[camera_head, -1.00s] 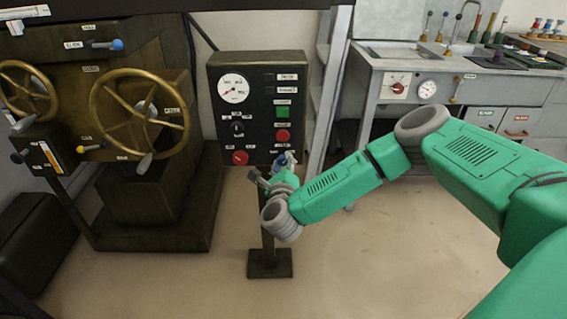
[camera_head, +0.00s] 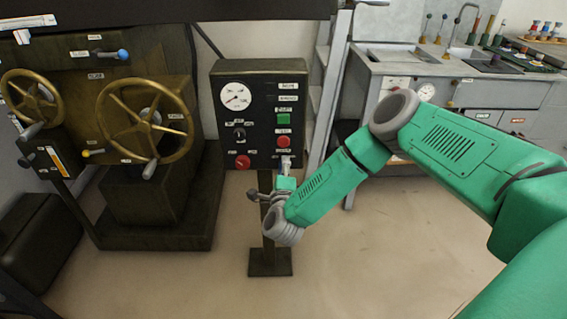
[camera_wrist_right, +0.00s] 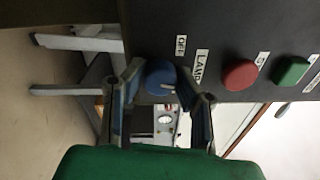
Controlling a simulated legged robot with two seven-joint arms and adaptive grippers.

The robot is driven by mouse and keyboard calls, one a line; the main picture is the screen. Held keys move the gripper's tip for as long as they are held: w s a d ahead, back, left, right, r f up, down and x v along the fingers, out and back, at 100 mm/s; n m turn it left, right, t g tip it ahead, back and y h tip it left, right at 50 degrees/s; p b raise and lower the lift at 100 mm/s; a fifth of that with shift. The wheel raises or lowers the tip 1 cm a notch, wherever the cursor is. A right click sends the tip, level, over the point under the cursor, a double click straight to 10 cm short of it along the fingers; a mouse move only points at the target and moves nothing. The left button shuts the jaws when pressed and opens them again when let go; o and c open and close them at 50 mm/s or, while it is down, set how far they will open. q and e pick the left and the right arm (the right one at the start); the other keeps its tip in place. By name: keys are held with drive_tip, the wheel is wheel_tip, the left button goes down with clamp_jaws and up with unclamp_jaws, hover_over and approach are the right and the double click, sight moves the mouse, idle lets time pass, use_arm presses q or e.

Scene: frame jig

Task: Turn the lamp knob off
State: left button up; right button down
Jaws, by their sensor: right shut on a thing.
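The blue lamp knob (camera_wrist_right: 158,78) sits on the dark control panel (camera_wrist_right: 225,20), beside small OFF and LAMP labels. A light mark shows on its lower right side in the right wrist view. My right gripper (camera_wrist_right: 162,92) has a finger on either side of the knob and is shut on it. In the head view, my right gripper (camera_head: 286,168) is at the lower right corner of the panel (camera_head: 262,90) and hides the knob. My left gripper is not in view.
The panel also carries a gauge (camera_head: 236,96), a black selector (camera_head: 239,134), a red knob (camera_head: 243,162), a red button (camera_head: 283,141) and a green button (camera_head: 284,118). A brass handwheel (camera_head: 146,121) stands left. A grey workbench (camera_head: 440,68) stands right. The floor in front is clear.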

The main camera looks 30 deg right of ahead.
drive_tip(key=n+p, duration=0.1)
drive_tip(key=n, duration=0.3)
drive_tip(key=n+p, duration=0.1)
drive_tip(key=n, duration=0.2)
drive_tip(key=n+p, duration=0.2)
drive_tip(key=n, duration=0.2)
drive_tip(key=shift+s+a+f+n+t+y, duration=0.2)
drive_tip(key=shift+f+n+t+y, duration=0.1)
drive_tip(key=shift+f+y, duration=0.1)
idle(0.3)
drive_tip(key=c, duration=1.3)
unclamp_jaws()
drive_tip(key=shift+o, duration=0.2)
drive_tip(key=shift+w+d+r, duration=0.1)
drive_tip(key=shift+r, duration=0.05)
drive_tip(key=shift+r, duration=0.1)
